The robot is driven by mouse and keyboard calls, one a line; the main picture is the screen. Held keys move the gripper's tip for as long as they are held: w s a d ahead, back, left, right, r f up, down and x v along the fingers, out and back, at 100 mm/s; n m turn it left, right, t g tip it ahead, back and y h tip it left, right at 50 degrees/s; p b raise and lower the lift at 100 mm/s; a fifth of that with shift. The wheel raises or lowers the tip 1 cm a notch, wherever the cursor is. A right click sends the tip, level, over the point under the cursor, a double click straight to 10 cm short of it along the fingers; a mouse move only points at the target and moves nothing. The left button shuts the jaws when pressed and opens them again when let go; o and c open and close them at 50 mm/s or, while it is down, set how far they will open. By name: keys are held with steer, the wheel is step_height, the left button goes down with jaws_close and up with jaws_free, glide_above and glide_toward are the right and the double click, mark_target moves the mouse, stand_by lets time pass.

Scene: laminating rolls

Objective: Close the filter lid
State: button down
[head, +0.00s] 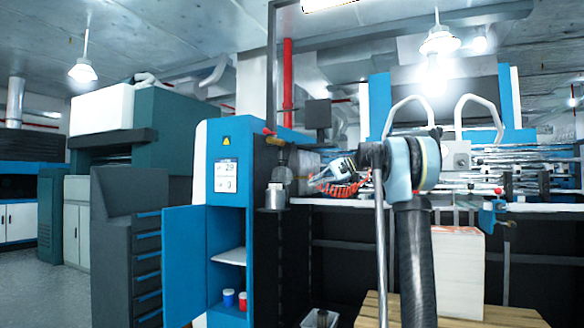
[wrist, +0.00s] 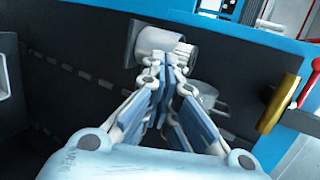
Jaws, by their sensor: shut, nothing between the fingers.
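The filter appears to be the metal unit (head: 278,180) on the dark side of the blue cabinet, in the head view. In the wrist view a grey metal cylinder (wrist: 163,42) sticks out from the dark panel just beyond my fingertips. A round metal part (wrist: 205,97), perhaps the lid or cup, is partly hidden behind my right finger; I cannot tell whether the lid is open. My gripper (wrist: 165,72) is shut and empty, its tips overlapping the cylinder's lower edge in the picture; contact is unclear. In the head view my gripper (head: 322,181) is right of the filter.
A yellow lever (wrist: 280,103) and a red handle (wrist: 306,85) stand out at the right in the wrist view. The blue cabinet door (head: 184,265) hangs open at left. A paper stack (head: 458,270) stands on a wooden pallet (head: 500,318) at right.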

mark_target(282, 172)
steer(key=w+r+y, duration=0.3)
steer(key=w+r, duration=0.1)
steer(key=w, duration=0.5)
steer(key=w+r+y, duration=0.3)
steer(key=w+r, duration=0.1)
steer(key=w, duration=0.6)
steer(key=s+a+r, duration=0.1)
steer(key=s+a, duration=0.2)
steer(key=a, duration=0.8)
steer(key=shift+a+r+m, duration=0.15)
steer(key=shift+m, duration=0.25)
steer(key=shift+a, duration=0.1)
